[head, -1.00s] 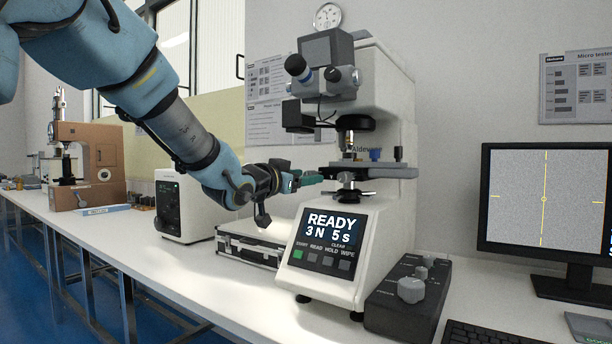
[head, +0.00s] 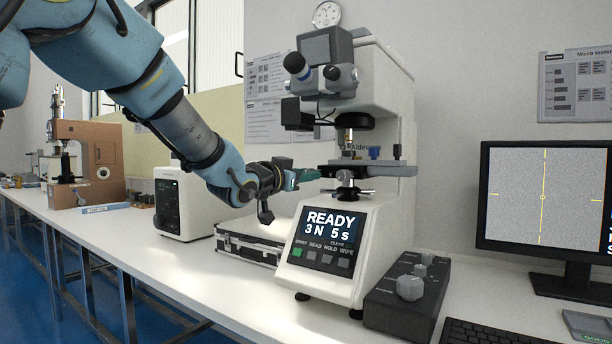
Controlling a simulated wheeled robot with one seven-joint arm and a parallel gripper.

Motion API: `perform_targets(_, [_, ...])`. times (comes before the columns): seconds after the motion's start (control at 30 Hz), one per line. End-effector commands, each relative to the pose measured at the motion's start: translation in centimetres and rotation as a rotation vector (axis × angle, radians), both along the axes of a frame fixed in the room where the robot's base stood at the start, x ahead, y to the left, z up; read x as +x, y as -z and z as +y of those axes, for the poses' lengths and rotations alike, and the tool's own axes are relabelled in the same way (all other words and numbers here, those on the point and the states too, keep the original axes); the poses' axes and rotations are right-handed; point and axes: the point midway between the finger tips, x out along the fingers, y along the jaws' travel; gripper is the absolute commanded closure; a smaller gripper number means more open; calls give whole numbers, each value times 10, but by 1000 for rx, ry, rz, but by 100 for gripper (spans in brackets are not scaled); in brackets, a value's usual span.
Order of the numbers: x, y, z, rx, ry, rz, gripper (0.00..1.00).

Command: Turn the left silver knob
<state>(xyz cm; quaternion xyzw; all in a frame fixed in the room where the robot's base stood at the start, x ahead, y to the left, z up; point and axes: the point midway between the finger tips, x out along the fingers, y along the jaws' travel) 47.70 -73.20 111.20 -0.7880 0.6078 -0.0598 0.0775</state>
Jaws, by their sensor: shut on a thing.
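The white hardness tester (head: 385,100) stands on the bench with its lit READY panel (head: 327,228) facing me. Its dark flat stage (head: 385,168) sits above a silver spindle with a cross handle (head: 348,191). My gripper (head: 312,175) comes in from the left, with its green fingers at the left end of the stage. It is shut at the left silver knob there. The knob is small and mostly hidden by the fingers, so its turn angle cannot be seen.
A dark control box (head: 402,306) with grey knobs stands right of the tester. A monitor (head: 548,200) and keyboard (head: 490,332) are at the right. A silver-edged case (head: 248,246) and a white unit (head: 180,208) stand left, below my arm. A brown tester (head: 90,160) is farther left.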

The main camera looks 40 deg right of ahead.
Motion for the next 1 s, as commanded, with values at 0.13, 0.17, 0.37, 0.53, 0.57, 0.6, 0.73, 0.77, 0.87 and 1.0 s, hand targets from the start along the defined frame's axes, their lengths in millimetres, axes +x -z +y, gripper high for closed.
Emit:
perform_targets(0.13, [0,0,0,0,0,0,100])
perform_targets(0.17, [0,0,0,0,0,0,100])
perform_targets(0.37, [0,0,0,-2,0,8,100])
perform_targets(0.53, [0,-1,0,-13,-1,52,100])
perform_targets(0.57, [1,-1,0,-17,-1,66,100])
perform_targets(0.6, [1,-1,1,-22,-1,87,100])
perform_targets(0.73, [1,-2,0,-44,-1,172,100])
perform_targets(0.77, [1,-2,0,-50,-1,195,100])
perform_targets(0.87, [1,-2,1,-72,-1,281,100])
perform_targets(1.0, [1,-2,1,-106,-2,410,100])
